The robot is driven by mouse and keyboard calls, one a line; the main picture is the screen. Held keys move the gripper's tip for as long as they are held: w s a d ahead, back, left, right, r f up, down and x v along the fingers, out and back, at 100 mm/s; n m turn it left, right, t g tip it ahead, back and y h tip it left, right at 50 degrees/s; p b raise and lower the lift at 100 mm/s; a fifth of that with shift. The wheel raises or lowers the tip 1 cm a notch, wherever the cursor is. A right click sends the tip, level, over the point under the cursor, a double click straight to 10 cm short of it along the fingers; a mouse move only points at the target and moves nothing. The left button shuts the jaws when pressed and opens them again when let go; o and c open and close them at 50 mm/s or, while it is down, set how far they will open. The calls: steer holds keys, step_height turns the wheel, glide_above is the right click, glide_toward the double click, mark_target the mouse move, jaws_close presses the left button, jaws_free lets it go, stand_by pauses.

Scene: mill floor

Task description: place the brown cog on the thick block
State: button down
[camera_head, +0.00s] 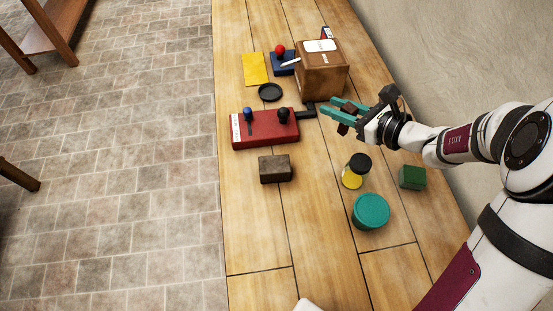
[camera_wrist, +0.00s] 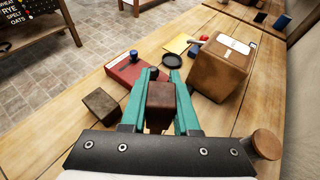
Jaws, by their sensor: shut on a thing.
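My gripper (camera_head: 338,112) is over the table, just in front of the brown box. Its teal fingers are shut on a small dark brown piece, which I take for the brown cog (camera_head: 345,128). In the wrist view the cog (camera_wrist: 160,105) sits between the fingers (camera_wrist: 159,82) and looks blocky; its full shape is partly hidden. A dark brown-grey block (camera_head: 275,169), likely the thick block, lies on the table left of and nearer than my gripper, with a bare top. It also shows at left in the wrist view (camera_wrist: 101,103).
A red case (camera_head: 263,139) with blue and black knobs lies beyond the block. The large brown box (camera_head: 322,80) stands behind my gripper. A yellow jar with black lid (camera_head: 353,177), teal round container (camera_head: 370,211) and green block (camera_head: 412,177) stand nearer. The table's front is clear.

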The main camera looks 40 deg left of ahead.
steer(key=s+n+g, duration=0.2)
steer(key=s+g, duration=0.1)
steer(key=s, duration=0.4)
glide_above(265, 158)
step_height(265, 158, down, 10)
steer(key=shift+r, duration=0.2)
steer(key=shift+f, duration=0.15)
steer(key=shift+f, duration=0.1)
steer(key=c, duration=0.7)
jaws_free()
steer(key=shift+o, duration=0.2)
